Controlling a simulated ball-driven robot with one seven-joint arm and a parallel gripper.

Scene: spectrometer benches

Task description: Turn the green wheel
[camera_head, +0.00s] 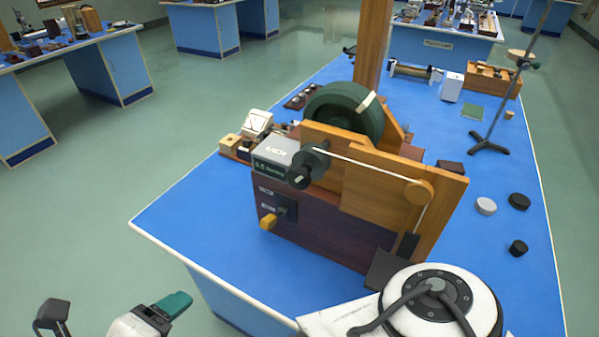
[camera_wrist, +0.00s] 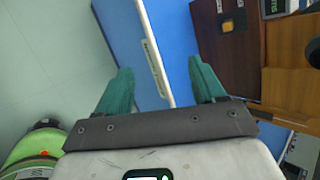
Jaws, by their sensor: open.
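The green wheel (camera_head: 338,108) is dark green and thick-rimmed, with a pale strip on its rim. It stands upright behind the wooden panel of an apparatus on the blue bench, and its lower part is hidden. My gripper (camera_wrist: 163,88) is open and empty in the wrist view, its two teal fingers apart. In the head view it is at the lower left, off the bench's near left edge, well away from the wheel. The wheel does not show clearly in the wrist view.
The apparatus has a wooden panel (camera_head: 370,185), a black crank-like disc (camera_head: 303,170) and a dark red-brown box (camera_head: 330,232) with a yellow knob (camera_head: 268,222). A wooden post (camera_head: 373,45) rises behind the wheel. Black and grey discs lie right. The bench's left front surface (camera_head: 195,215) is clear.

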